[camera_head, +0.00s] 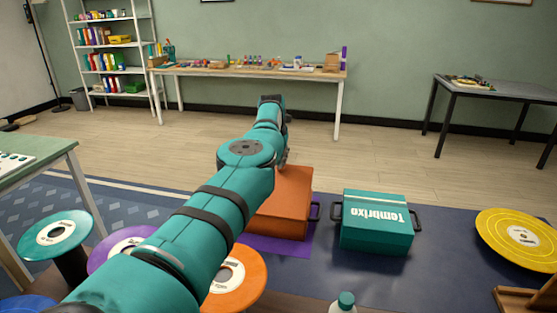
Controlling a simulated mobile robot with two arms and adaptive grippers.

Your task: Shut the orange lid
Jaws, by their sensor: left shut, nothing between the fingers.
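The orange box (275,224) stands on a purple mat (299,246) in the middle of the head view, with a black handle on its right side. Its orange lid (294,188) shows as a broad plain face above the front wall. My left arm covers the box's left part, so I cannot tell whether the lid lies fully down. My left arm reaches from the lower left across the box. Its gripper (283,158) is shut and empty, mostly hidden behind the wrist, near the lid's far edge; contact cannot be told. My right gripper is out of view.
A teal box (375,238) with black handles stands right of the orange one on the dark blue mat (448,232). A yellow disc (517,240) lies farther right. Teal, purple and orange round stools (249,284) crowd the lower left. A bottle (345,302) stands in front.

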